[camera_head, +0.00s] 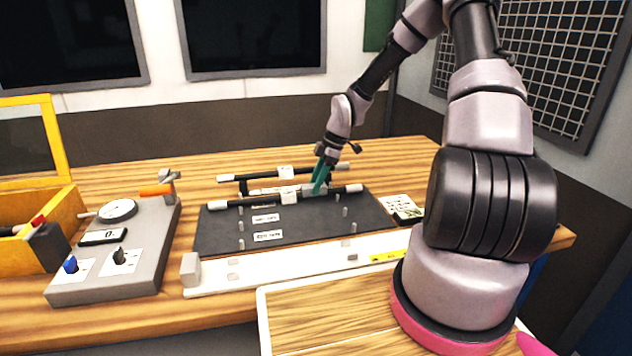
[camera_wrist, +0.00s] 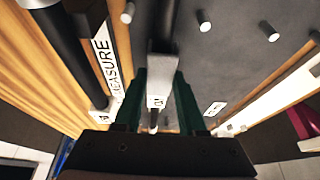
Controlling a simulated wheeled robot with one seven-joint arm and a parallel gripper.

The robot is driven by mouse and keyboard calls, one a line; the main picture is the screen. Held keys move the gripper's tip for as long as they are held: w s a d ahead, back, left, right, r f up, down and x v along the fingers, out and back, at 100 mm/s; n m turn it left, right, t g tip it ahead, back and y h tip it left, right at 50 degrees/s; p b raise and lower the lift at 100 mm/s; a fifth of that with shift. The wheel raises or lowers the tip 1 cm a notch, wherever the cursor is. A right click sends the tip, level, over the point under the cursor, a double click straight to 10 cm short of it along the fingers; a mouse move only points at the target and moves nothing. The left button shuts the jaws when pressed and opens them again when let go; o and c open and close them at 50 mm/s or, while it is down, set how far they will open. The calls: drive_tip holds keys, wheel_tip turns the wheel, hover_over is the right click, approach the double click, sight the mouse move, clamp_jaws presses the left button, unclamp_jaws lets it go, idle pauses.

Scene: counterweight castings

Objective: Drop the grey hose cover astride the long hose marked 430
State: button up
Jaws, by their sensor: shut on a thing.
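My gripper (camera_head: 319,185) is shut on the grey hose cover (camera_head: 310,190), which sits between the teal fingers in the wrist view (camera_wrist: 163,62). The cover is in line with the front black hose (camera_head: 258,200); I cannot tell whether it touches the hose. This hose has white ends and a white tag (camera_head: 290,195), too small to read. A second black hose (camera_head: 252,176) lies behind it, with its own white tag (camera_head: 286,172), also unreadable. I cannot tell which hose is marked 430.
The dark mat (camera_head: 215,235) has upright pegs and labels. A long white strip (camera_head: 290,268) runs in front. A grey gauge box (camera_head: 150,255) and a yellow crate (camera_head: 70,215) stand left. A printed card (camera_head: 402,207) lies to the right. Bare wood shows behind the hoses.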

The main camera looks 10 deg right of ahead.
drive_tip(key=shift+f, duration=0.6)
drive_tip(key=o, duration=1.1)
drive_tip(key=shift+c, duration=0.2)
drive_tip(key=shift+r, duration=3.5)
